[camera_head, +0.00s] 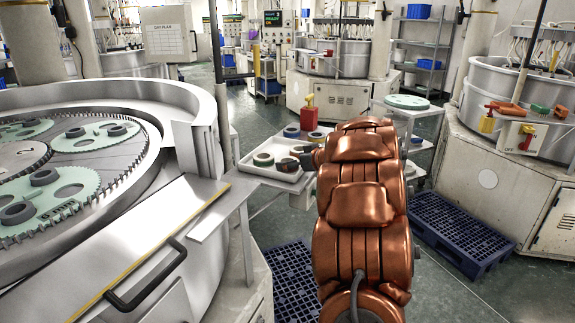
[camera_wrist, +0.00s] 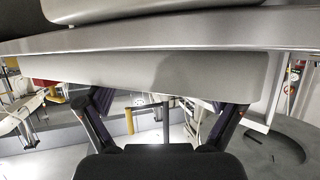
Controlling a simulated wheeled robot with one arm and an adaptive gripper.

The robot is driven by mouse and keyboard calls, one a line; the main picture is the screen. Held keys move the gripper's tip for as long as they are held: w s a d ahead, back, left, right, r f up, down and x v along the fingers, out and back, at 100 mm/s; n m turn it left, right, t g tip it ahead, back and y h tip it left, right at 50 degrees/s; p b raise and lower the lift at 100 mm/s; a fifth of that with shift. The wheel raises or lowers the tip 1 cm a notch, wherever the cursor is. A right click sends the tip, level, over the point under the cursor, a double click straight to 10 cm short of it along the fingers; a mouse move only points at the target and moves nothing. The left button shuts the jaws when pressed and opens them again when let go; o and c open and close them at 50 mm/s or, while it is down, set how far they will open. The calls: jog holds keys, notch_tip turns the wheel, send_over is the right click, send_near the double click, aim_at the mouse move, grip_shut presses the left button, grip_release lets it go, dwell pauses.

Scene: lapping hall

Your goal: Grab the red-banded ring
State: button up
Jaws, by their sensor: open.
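Several rings sit in a pale tray (camera_head: 247,170) at the middle of the head view. A dark ring with a reddish mark, seemingly the red-banded ring (camera_head: 287,165), lies near the tray's front, right of a pale ring (camera_head: 263,159). My gripper (camera_head: 305,156) is at the tray's right side, close to that ring and partly hidden by my copper-coloured arm. In the wrist view my gripper (camera_wrist: 163,108) has its two dark fingers spread apart. No ring can be made out between them. A grey edge crosses close in front and hides much of that view.
Two dark rings (camera_head: 292,131) (camera_head: 317,137) lie at the tray's back. The large lapping machine (camera_head: 190,105) fills the left. A white trolley (camera_head: 425,111) and blue pallet (camera_head: 462,235) are at the right.

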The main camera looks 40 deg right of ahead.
jog(key=shift+w, duration=0.1)
jog(key=shift+c, duration=0.3)
jog(key=c, duration=1.2)
jog(key=shift+r, duration=0.15)
jog(key=shift+r, duration=0.75)
notch_tip(320, 180, up, 2)
jog(key=s, duration=0.5)
jog(key=s+r+b, duration=0.1)
jog(key=s, duration=1)
jog(key=shift+d+r+b, duration=0.15)
jog(key=shift+d+b, duration=0.1)
jog(key=shift+b, duration=0.1)
